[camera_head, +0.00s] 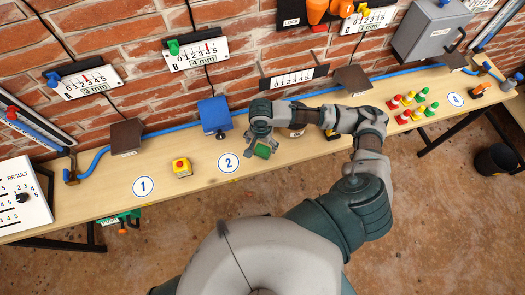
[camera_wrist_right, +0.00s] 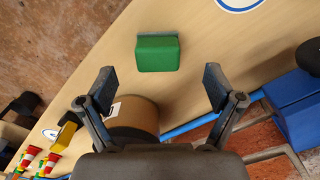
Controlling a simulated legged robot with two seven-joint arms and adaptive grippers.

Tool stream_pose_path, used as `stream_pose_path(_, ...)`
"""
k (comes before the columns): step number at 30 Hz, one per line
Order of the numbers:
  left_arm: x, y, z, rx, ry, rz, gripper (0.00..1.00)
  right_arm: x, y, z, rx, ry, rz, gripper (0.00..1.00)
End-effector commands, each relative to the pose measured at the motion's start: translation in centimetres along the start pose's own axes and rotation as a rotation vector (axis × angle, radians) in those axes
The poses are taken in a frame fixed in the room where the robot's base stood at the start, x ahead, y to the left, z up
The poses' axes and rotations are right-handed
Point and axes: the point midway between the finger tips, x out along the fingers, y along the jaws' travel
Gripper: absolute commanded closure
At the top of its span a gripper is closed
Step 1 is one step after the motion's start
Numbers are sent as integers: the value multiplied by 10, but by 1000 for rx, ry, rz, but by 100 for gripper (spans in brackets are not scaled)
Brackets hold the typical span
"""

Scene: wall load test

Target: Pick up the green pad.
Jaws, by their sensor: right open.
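The green pad (camera_head: 262,151) lies on the wooden bench (camera_head: 200,180), just right of the round 2 label. In the right wrist view the green pad (camera_wrist_right: 158,53) is a small block with a grey edge, ahead of the fingertips and roughly centred between them. My right gripper (camera_head: 262,145) is above the bench close to the pad; its two fingers are spread and empty in the right wrist view (camera_wrist_right: 158,88). The pad is apart from both fingers in that view. My left gripper is not in view.
A brown cylinder (camera_wrist_right: 133,118) stands between the finger bases in the wrist view. A blue block (camera_head: 215,115) is behind left on the bench, and a yellow box with a red button (camera_head: 181,167) is further left. Red, yellow and green pieces (camera_head: 412,105) stand right.

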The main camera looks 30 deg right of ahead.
Motion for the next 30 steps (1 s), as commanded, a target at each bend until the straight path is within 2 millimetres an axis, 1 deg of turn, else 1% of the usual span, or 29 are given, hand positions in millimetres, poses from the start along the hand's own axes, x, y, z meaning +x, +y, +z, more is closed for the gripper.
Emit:
stream_pose_path(1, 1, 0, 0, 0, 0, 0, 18, 7, 0, 0, 0, -1, 2, 8)
stream_pose_path(7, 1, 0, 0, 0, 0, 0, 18, 22, 1, 0, 0, 0, 2, 8)
stream_pose_path(12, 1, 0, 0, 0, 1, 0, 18, 48, 3, -2, 0, 0, 2, 8)
stream_pose_path(15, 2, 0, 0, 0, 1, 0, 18, 61, 3, -2, -1, 0, 1, 8)
stream_pose_path(18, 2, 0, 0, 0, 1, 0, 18, 66, 3, -2, -2, 0, 0, 8)
stream_pose_path(24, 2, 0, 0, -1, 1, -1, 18, 66, 3, -2, -2, 0, -1, 8)
stream_pose_path(26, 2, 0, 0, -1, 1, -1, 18, 66, 3, -2, -2, 0, -1, 23)
stream_pose_path(27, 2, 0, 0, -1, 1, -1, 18, 66, 3, -2, -2, 0, -1, 33)
stream_pose_path(29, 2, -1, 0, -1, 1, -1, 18, 66, 3, -2, -2, 0, -1, 48)
stream_pose_path(30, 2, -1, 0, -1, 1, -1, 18, 66, 3, -2, -2, 0, -1, 58)
